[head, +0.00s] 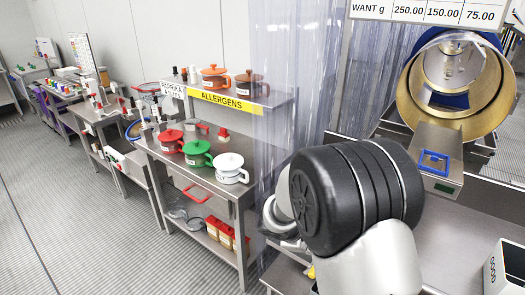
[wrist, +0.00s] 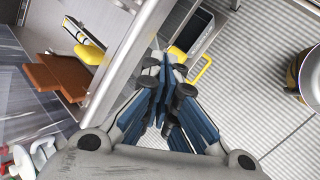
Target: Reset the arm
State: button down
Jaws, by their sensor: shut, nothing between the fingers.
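My gripper (wrist: 164,72) shows in the wrist view with its blue and grey fingers drawn together and nothing between them. It hangs in front of a metal rail (wrist: 132,58) and the ribbed floor, and I see no contact with either. In the head view my black and white arm fills the lower middle right, folded close to the camera. The gripper's fingers cannot be made out there.
A steel table (head: 215,185) holds red, green and white lidded pots. The shelf above, marked ALLERGENS (head: 225,102), holds more pots. Clear strip curtains (head: 290,110) hang behind my arm. A brass-coloured drum (head: 411,100) and a blue-handled metal box (head: 450,176) are at right.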

jog(key=s+d+r+m+g+y, duration=0.1)
jog(key=s+d+r+m, duration=0.25)
jog(key=s+r, duration=0.45)
jog(key=s+d+r+m, duration=0.2)
jog(key=s+r+m, duration=0.3)
jog(key=s+r, duration=0.25)
jog(key=s+a+r+m+y, duration=0.2)
jog(key=s+m, duration=0.1)
jog(key=s, duration=0.5)
jog(key=s+a+r+m+t+y, duration=0.1)
jog(key=s+a+r+m+y, duration=0.1)
jog(key=s, duration=0.6)
jog(key=shift+a+m, duration=0.45)
jog(key=shift+a, duration=0.05)
jog(key=shift+r, duration=0.1)
